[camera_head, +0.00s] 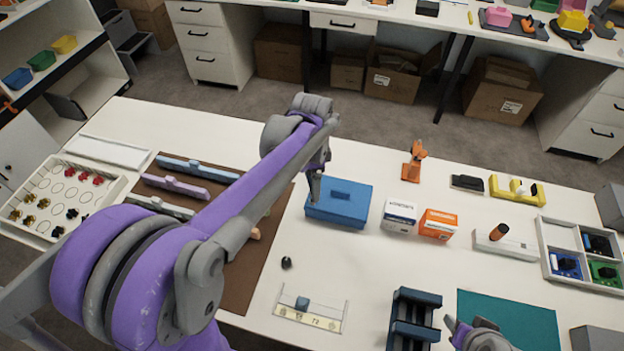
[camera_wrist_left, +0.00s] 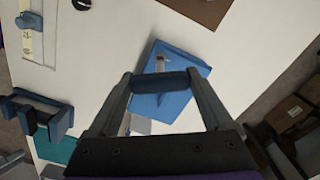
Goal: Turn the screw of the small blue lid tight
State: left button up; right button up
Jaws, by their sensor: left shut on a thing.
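A blue box (camera_head: 340,212) with a flat blue lid and a small raised darker piece on top stands mid-table. It also shows in the wrist view (camera_wrist_left: 178,108), behind my fingers. My left gripper (camera_head: 315,192) is low at the box's left back edge. In the wrist view, its fingers (camera_wrist_left: 160,84) are shut on a dark blue rounded piece (camera_wrist_left: 165,83) that spans between them in front of the box. I cannot tell whether this piece touches the lid.
White and orange cartons (camera_head: 438,224) stand right of the box. An orange stand (camera_head: 412,165) is behind them. A dark blue fixture (camera_head: 413,318), a teal mat (camera_head: 510,325) and a small clear-sided tray (camera_head: 308,318) are in front. A small black knob (camera_head: 286,262) lies on open table.

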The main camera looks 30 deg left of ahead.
pick_arm(q)
jog(key=shift+f+b, duration=0.65)
jog(key=shift+f, duration=0.45)
jog(key=m, duration=0.7)
jog(key=shift+m, duration=0.4)
jog(key=shift+n, duration=1)
jog(key=shift+r, duration=0.15)
jog(key=shift+r+p, duration=1.35)
jog(key=shift+r, duration=0.8)
